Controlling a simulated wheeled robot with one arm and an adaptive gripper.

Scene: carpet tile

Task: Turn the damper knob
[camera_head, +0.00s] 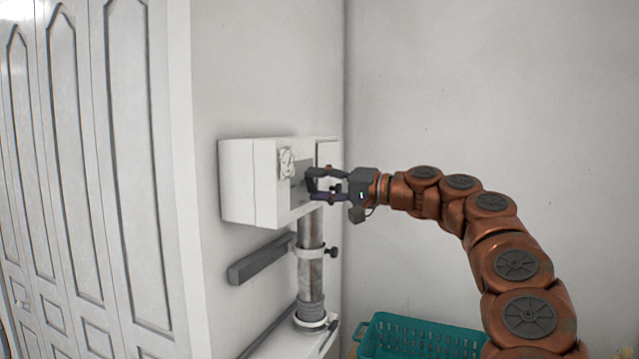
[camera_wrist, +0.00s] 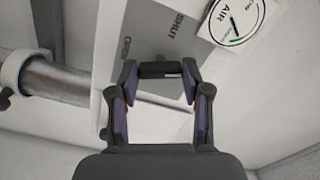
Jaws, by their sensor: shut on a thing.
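The damper knob (camera_wrist: 160,70) is a dark bar at the grey panel (camera_wrist: 160,35) with the words OPEN and SHUT, on the front of a white wall box (camera_head: 265,180). My gripper (camera_head: 312,185) reaches the box from the right. In the wrist view its two fingers (camera_wrist: 160,84) stand at both ends of the bar, shut on it. The fingers largely hide the knob in the head view. A round AIR gauge (camera_wrist: 233,20) with a green mark and a dark pointer sits beside the panel.
A metal pipe (camera_head: 311,275) with black clamp knobs (camera_head: 332,252) runs down below the box. A grey bar (camera_head: 260,260) juts out at its left. A teal basket (camera_head: 415,338) stands below right. White panelled doors (camera_head: 90,150) fill the left.

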